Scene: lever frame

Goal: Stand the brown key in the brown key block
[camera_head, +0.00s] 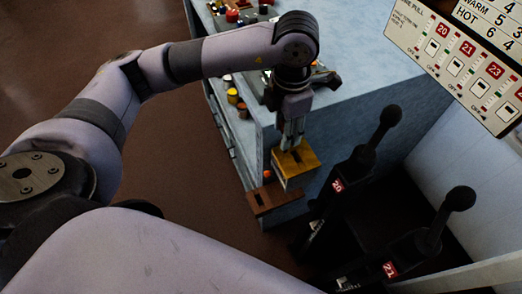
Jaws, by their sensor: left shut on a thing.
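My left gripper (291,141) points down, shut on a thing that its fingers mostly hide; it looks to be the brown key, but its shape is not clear. Right below the fingertips is an ochre-topped block (301,158) with a pale front face. I cannot tell whether the held thing touches it. A dark brown slotted piece (262,199) sits beside it, lower and to the left; it may be the brown key block. My right gripper is not in view.
A blue-grey cabinet (370,62) stands behind, with small coloured items on its top and left side. Black levers numbered 20 (374,135) and 21 (446,217) rise close on the right. A white panel (455,60) hangs at upper right. Brown floor is open at left.

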